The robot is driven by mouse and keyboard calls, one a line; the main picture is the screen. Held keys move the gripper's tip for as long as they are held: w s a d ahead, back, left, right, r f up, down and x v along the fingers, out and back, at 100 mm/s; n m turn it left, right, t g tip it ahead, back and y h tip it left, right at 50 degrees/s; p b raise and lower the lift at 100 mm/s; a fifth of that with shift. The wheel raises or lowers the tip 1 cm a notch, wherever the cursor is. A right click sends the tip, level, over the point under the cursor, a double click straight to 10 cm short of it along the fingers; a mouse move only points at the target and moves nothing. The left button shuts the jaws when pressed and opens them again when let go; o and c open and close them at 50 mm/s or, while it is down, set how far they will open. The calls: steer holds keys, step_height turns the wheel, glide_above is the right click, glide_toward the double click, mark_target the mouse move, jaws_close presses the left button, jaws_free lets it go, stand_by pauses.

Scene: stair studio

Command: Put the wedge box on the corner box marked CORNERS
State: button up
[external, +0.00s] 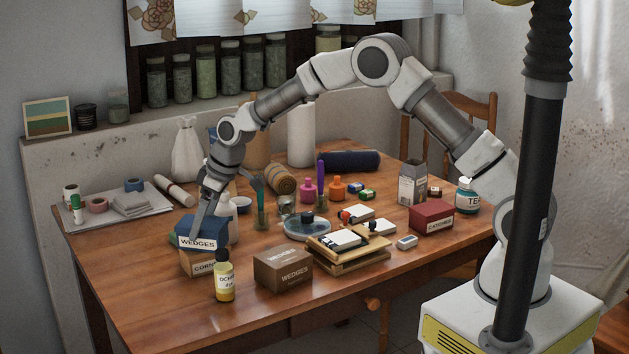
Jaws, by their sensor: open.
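A blue box with a white WEDGES label (198,244) rests on top of the tan corner box (203,267), whose label is partly hidden by a bottle. The blue box looks level and roughly lined up with the box under it. My gripper (202,222) points down at the blue box from above, with its fingers at the box's top and side. The gripper is open. Whether a finger still touches the box cannot be told. A second box marked WEDGES, brown (283,271), stands on the table to the right.
A yellow-labelled bottle (224,283) stands right in front of the corner box. A white bottle (231,222) stands close behind the boxes. A stack of wooden frames (350,263), a red box (432,217) and several small bottles crowd the middle and right. The table's front left (150,290) is clear.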

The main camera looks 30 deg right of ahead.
steer(key=p+v, duration=0.1)
steer(key=v, duration=0.9)
steer(key=shift+s+d+r, duration=0.15)
steer(key=shift+r, duration=0.2)
steer(key=s+d+r+m+t+h, duration=0.1)
steer(key=s+d+r+m, duration=0.1)
steer(key=s+d+r, duration=0.55)
steer(key=s+d+r+m, duration=0.2)
steer(key=s+d+r, duration=0.25)
steer(key=d, duration=0.65)
steer(key=s+d+m+h, duration=0.1)
steer(key=s+d+m, duration=0.1)
steer(key=s+d, duration=0.4)
steer(key=s+d+m+t+h, duration=0.1)
steer(key=s+d+m, duration=0.2)
steer(key=s, duration=1)
steer(key=d, duration=0.3)
steer(key=shift+f, duration=0.25)
